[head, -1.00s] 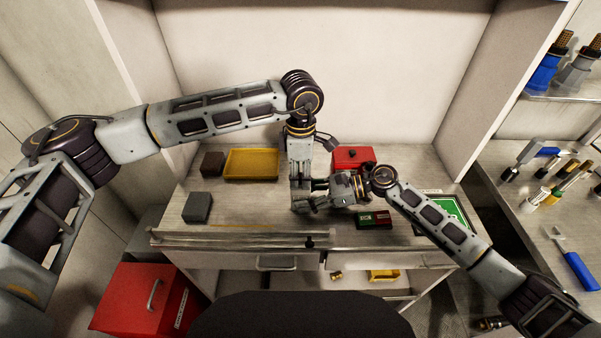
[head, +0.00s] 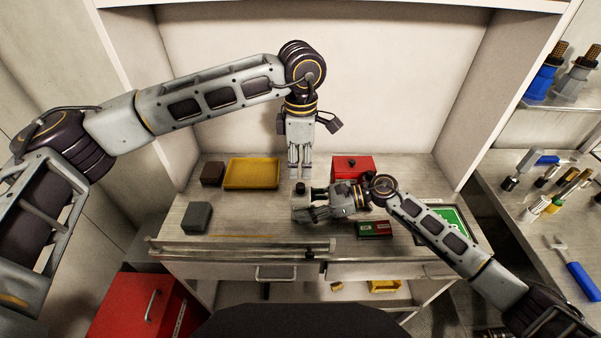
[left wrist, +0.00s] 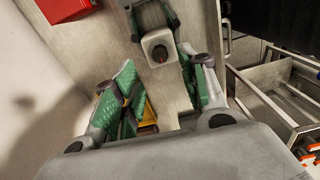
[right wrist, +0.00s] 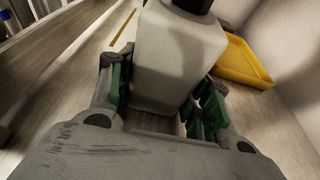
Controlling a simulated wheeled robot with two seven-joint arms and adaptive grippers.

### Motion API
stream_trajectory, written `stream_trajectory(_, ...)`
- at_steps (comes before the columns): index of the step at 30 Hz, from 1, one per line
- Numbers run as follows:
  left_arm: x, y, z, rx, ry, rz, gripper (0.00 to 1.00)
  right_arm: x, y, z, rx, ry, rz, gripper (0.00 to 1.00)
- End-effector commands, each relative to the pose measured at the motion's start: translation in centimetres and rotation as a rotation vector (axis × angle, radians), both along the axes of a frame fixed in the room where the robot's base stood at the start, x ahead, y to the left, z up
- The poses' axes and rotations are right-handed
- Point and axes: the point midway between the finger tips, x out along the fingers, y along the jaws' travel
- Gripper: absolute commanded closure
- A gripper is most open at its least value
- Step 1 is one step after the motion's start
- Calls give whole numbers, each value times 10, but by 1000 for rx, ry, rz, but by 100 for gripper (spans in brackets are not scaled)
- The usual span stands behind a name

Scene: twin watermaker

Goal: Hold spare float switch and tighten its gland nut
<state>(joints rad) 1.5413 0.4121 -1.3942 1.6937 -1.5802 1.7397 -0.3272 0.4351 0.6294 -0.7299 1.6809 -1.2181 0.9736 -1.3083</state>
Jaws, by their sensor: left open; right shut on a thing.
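A pale, boxy piece with a black top, which looks like the float switch with its gland nut, stands upright at the bench's middle (head: 302,188). My right gripper (head: 312,208) is shut on its pale body, shown close in the right wrist view (right wrist: 178,55). My left gripper (head: 299,172) is open and empty, pointing down just above the black top and apart from it. The left wrist view shows the pale top face with a dark round part (left wrist: 158,50) beyond the open fingers. Whether the switch touches the bench is hard to tell.
A yellow tray (head: 252,186), a brown block (head: 212,173) and a grey block (head: 196,217) lie at left. A red box (head: 352,167), a red-green box (head: 374,230) and a green sign (head: 452,222) lie at right. A rail runs along the front edge.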

Motion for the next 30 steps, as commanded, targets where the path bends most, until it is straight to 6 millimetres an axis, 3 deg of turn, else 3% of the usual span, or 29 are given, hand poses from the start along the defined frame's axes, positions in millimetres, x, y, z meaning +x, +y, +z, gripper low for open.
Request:
stream_trajectory(3, 0, 0, 18, -1, -3, 0, 57, -1, 0, -1, -2, 2, 2, 88)
stream_trajectory(10, 0, -1, 40, -1, -2, 0, 57, -1, 0, -1, -2, 2, 2, 88)
stream_trajectory(29, 0, 0, 45, 0, -1, 0, 57, -1, 0, -1, -2, 2, 2, 88)
stream_trajectory(30, 0, 0, 45, -1, -1, 0, 57, -1, 0, -1, -2, 2, 2, 47)
